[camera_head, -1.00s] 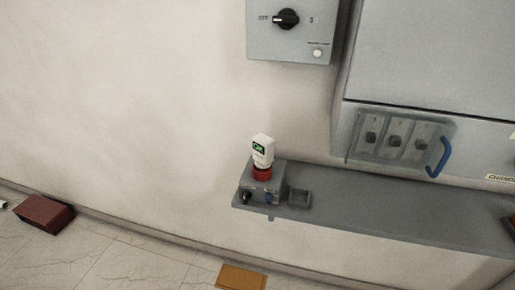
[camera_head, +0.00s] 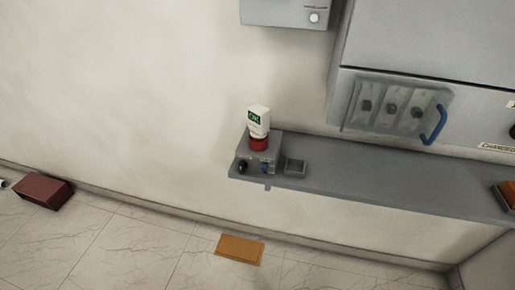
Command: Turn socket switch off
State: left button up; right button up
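A grey box with a black knob (camera_head: 243,167) and a small blue part (camera_head: 264,168) on its front stands at the left end of the grey shelf (camera_head: 390,180). A white and red device (camera_head: 259,128) with a green "OK" display sits upright on top of this box. Above, the lower part of a grey wall box (camera_head: 286,12) with a round white button (camera_head: 314,17) shows; its upper part is cut off by the top edge. I cannot tell which of these is the socket switch. Neither of my grippers is in view.
A grey cabinet (camera_head: 430,45) with a clear cover (camera_head: 392,105) over several switches and a blue handle (camera_head: 435,125) is at the right. A small open tray (camera_head: 294,167) sits on the shelf. A dark red block (camera_head: 42,190) and an orange piece (camera_head: 239,249) lie on the floor.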

aim_at(242, 165)
jog(key=u, duration=1.65)
jog(key=k, duration=0.95)
jog(key=z, duration=1.35)
jog(key=i, duration=0.5)
jog(key=z, duration=0.1)
